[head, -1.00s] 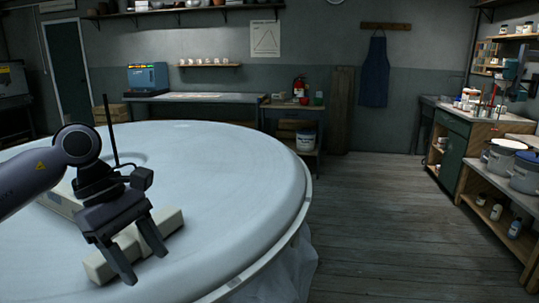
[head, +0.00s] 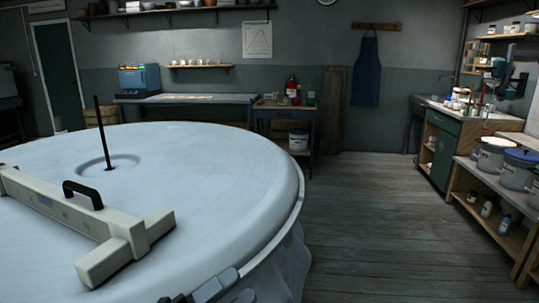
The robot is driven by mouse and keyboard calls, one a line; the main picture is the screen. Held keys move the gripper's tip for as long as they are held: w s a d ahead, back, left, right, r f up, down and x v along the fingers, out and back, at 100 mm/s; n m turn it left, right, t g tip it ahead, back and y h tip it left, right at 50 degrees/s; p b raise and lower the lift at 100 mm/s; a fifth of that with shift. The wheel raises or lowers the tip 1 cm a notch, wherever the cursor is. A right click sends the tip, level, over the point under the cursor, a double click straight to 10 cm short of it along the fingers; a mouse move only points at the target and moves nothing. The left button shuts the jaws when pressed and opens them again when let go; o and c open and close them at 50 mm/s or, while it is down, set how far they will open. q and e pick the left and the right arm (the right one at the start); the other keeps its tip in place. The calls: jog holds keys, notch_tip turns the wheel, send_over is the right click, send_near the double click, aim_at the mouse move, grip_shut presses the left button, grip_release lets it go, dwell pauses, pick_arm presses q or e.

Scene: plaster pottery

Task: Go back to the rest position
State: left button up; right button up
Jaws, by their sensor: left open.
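My left gripper (head: 236,284) shows only in part at the bottom edge of the head view, over the near rim of the big round white plaster form (head: 225,170). Its grey fingers are apart and nothing shows between them; the rest of it and its arm are cut off by the frame. A long cream bar tool (head: 60,205) with a black handle (head: 82,190) and a T-shaped end lies across the left of the form. My left gripper is apart from it. My right gripper is not in view.
A thin black rod (head: 103,135) stands up from the form's sunken centre. Shelves with tubs (head: 497,155) and a green cabinet (head: 440,148) line the right. A bench (head: 185,99) stands at the back. The wooden floor (head: 365,220) between is clear.

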pick_arm(q)
jog(key=s+a+f+n+t+y, duration=0.15)
jog(key=a+f+n+y, duration=0.25)
jog(key=f+n+y, duration=0.4)
jog(key=a+f+n+t+y, duration=0.35)
jog(key=f+n, duration=0.25)
jog(key=n, duration=0.4)
jog(key=s+a+f+n+g+y, duration=0.2)
jog(key=s+a+f+n+g, duration=0.1)
jog(key=s+f, duration=0.3)
jog(key=s+a+f+n+g+y, duration=0.3)
jog(key=s+f+n, duration=0.3)
jog(key=f, duration=0.3)
jog(key=shift+s+a+f+g+y, duration=0.2)
jog(key=shift+s+a+g+y, duration=0.15)
jog(key=shift+s, duration=0.45)
jog(key=shift+c, duration=1.3)
jog(key=shift+a, duration=0.1)
jog(key=shift+c, duration=0.2)
